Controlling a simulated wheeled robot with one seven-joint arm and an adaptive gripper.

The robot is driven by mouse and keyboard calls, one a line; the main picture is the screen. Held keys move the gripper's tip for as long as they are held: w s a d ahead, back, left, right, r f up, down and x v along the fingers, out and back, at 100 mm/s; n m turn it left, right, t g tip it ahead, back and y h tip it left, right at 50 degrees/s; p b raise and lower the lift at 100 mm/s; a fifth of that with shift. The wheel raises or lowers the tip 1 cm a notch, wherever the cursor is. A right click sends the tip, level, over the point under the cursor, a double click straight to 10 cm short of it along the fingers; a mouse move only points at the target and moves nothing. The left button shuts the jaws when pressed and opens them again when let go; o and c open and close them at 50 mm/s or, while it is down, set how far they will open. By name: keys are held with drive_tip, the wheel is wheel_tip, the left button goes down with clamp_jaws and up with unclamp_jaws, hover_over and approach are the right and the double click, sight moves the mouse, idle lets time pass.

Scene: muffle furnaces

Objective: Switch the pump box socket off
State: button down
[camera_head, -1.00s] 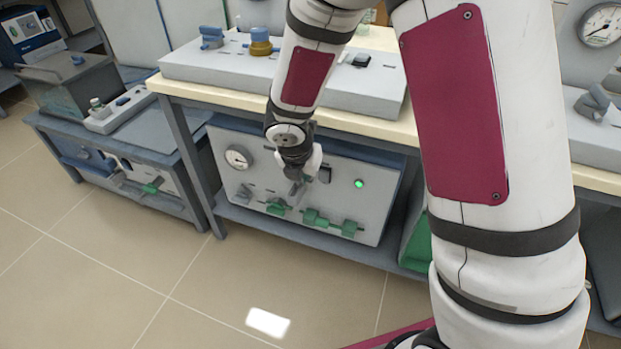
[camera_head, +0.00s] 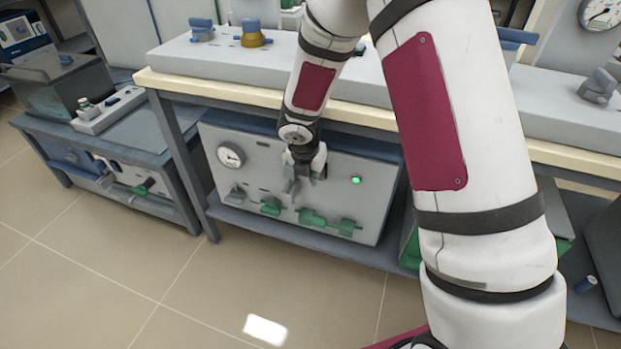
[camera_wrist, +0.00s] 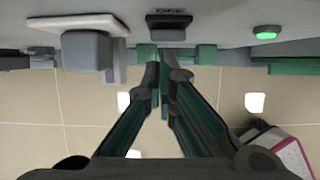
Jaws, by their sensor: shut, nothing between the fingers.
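The pump box (camera_head: 260,160) is a light grey box under the bench, with a dial gauge, green valve handles and a lit green lamp (camera_head: 356,180). The lamp also shows in the wrist view (camera_wrist: 267,33). My gripper (camera_head: 300,190) is shut and empty in front of the panel, left of the lamp. In the wrist view its dark fingers (camera_wrist: 164,80) meet below a black fitting (camera_wrist: 168,20), which may be the socket. A grey block-shaped handle (camera_wrist: 86,52) on a pale plate is left of the fingers. I cannot tell whether the fingers touch the panel.
The bench top (camera_head: 355,113) overhangs the box. Green valve handles (camera_head: 312,217) stick out low on the panel. A lower cabinet (camera_head: 120,180) with a tank on top stands at the left. The tiled floor (camera_head: 180,290) in front is clear.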

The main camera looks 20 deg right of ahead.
idle(0.3)
drive_tip(key=shift+w+d+r+p, duration=0.25)
drive_tip(key=shift+w+p, duration=0.15)
drive_tip(key=shift+p, duration=0.3)
drive_tip(key=shift+r+p, duration=0.8)
drive_tip(key=shift+p, duration=0.05)
drive_tip(key=s+a+r, duration=0.1)
drive_tip(key=s+a, duration=0.6)
drive_tip(key=s, duration=0.3)
drive_tip(key=shift+a, duration=0.15)
